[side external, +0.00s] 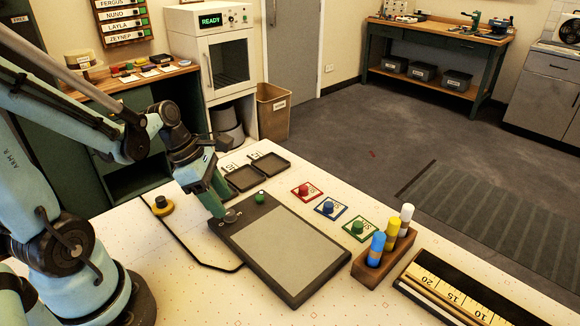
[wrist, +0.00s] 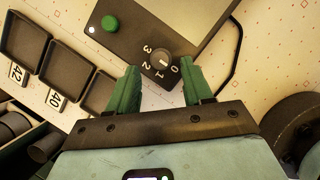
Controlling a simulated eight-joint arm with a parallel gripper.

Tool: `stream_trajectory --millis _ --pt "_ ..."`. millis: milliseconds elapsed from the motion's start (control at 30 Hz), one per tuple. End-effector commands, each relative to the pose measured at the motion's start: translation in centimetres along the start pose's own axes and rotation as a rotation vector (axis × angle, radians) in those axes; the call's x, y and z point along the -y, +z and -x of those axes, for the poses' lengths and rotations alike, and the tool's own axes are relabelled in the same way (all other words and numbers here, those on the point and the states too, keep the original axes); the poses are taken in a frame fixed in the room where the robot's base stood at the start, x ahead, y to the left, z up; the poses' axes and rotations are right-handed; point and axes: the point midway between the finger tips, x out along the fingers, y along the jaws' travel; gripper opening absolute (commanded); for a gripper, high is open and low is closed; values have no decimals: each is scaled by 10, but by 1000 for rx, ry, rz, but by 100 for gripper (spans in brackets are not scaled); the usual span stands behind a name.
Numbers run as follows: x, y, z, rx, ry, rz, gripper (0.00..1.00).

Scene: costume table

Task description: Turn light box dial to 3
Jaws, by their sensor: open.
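The light box (side external: 285,245) is a dark flat slab with a pale grey panel, lying on the white table. Its round dial (wrist: 159,60) sits near one corner, with the marks 0, 1, 2 and 3 beside it. A short white line shows on the dial, but I cannot tell for certain which mark it points to. My gripper (wrist: 158,68) is open and empty, its green fingers on either side of the dial in the wrist view. In the side view my gripper (side external: 220,209) is close at the dial's corner; contact is unclear.
A green button (side external: 260,197) stands on the box near the dial. Dark trays (side external: 245,178) lie behind it. Red, blue and green buttons on cards (side external: 330,208) and a wooden holder with bottles (side external: 383,255) stand to the right. A black cable (side external: 200,262) runs left of the box.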

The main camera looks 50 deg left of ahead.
Motion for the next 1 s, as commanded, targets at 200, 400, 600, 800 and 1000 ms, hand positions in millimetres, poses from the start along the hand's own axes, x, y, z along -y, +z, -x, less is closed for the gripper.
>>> stream_trajectory --millis 200,400,600,800,1000 --pt "-1 0 -18 0 1 -2 50" --pt "0 0 -26 0 1 -1 50" --pt "0 0 -28 0 1 -1 50" --pt "0 0 -27 0 1 -1 43" --pt "0 0 -27 0 1 -1 12"
